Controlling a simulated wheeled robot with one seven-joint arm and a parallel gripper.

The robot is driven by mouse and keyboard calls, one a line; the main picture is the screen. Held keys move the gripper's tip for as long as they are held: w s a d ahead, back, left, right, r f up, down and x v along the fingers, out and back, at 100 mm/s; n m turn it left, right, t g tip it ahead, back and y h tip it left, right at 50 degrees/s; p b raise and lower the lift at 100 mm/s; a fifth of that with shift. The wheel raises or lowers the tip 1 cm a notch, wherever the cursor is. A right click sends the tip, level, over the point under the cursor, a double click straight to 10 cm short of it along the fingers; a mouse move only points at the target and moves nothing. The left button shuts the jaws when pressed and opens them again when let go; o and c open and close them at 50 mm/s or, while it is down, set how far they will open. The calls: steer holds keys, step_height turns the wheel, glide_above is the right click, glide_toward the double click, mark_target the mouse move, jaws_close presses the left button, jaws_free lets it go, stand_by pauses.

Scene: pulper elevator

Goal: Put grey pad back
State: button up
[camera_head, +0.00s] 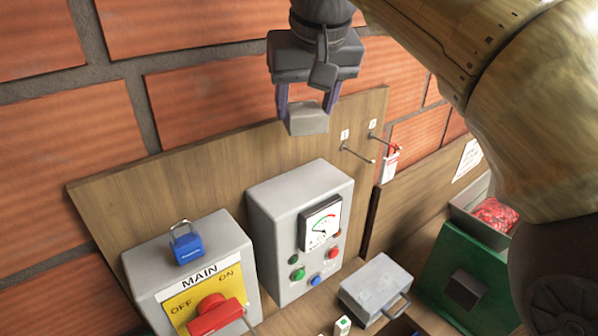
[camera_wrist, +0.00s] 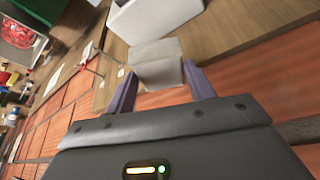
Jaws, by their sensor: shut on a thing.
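The grey pad (camera_head: 307,119) is a small block held between the two purple fingers of my gripper (camera_head: 308,104). It hangs in front of the upper edge of the wooden board (camera_head: 165,185), above the grey meter box. In the wrist view the pad (camera_wrist: 157,62) sits between the fingertips of my gripper (camera_wrist: 156,80), which are shut on it. A grey box with a handle (camera_head: 376,284) rests on the bench at the lower middle.
A MAIN switch box (camera_head: 138,265) with a red handle and a blue padlock (camera_head: 187,247) stands at left. The meter box (camera_head: 262,215) is beside it. Two numbered hooks (camera_head: 357,153) stick out from the board, with a red tag (camera_head: 390,165). A green machine (camera_head: 452,262) is at right.

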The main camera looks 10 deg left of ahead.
step_height(320, 180, down, 7)
steer(key=shift+w+f, duration=0.25)
steer(key=shift+f, duration=0.1)
steer(key=shift+f+p, duration=0.5)
steer(key=shift+f, duration=1.5)
steer(key=shift+f, duration=0.2)
steer(key=o, duration=0.9)
steer(key=shift+r, duration=0.1)
